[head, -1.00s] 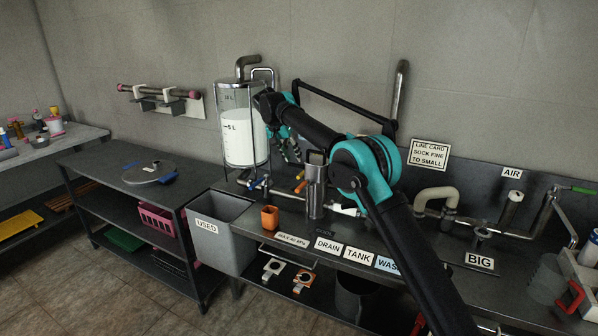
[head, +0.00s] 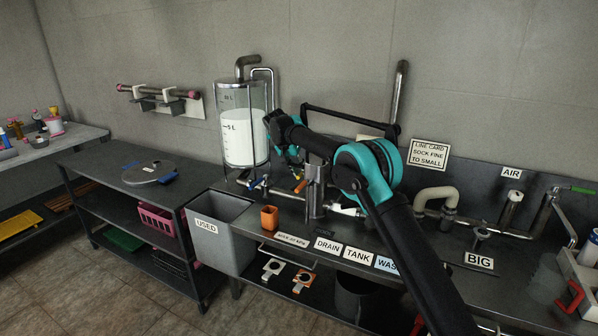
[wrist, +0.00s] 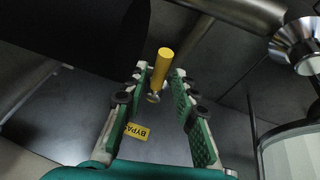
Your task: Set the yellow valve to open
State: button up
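The yellow valve's handle (wrist: 163,66) shows in the wrist view as a short yellow bar on a small metal stem. A yellow tag reading "BYPA…" (wrist: 140,131) lies below it, partly hidden by a finger. My gripper (wrist: 161,90) is open and empty, with a green-padded finger on each side of the handle in the picture. I cannot tell whether the handle is between the fingertips or just beyond them. In the head view my gripper (head: 294,160) is small and partly hidden by my arm, behind the steel cylinder, and the yellow handle is not clear there.
The clear tank with white liquid (head: 238,135) stands left of my gripper. A steel cylinder (head: 314,195) and an orange cup (head: 269,217) stand on the dark counter in front. A steel pipe (wrist: 235,12) crosses the top of the wrist view.

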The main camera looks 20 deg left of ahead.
grip_shut()
jog(key=shift+w+a+m+g+h, duration=0.15)
jog(key=shift+a+m+g+h, duration=0.15)
jog(key=shift+a+m, duration=0.35)
jog(key=shift+w+a+m+g+h, duration=0.2)
jog(key=shift+a+m+h, duration=0.1)
jog(key=shift+m, duration=0.65)
jog(key=shift+o, duration=1.7)
grip_release()
jog(key=shift+s, duration=0.1)
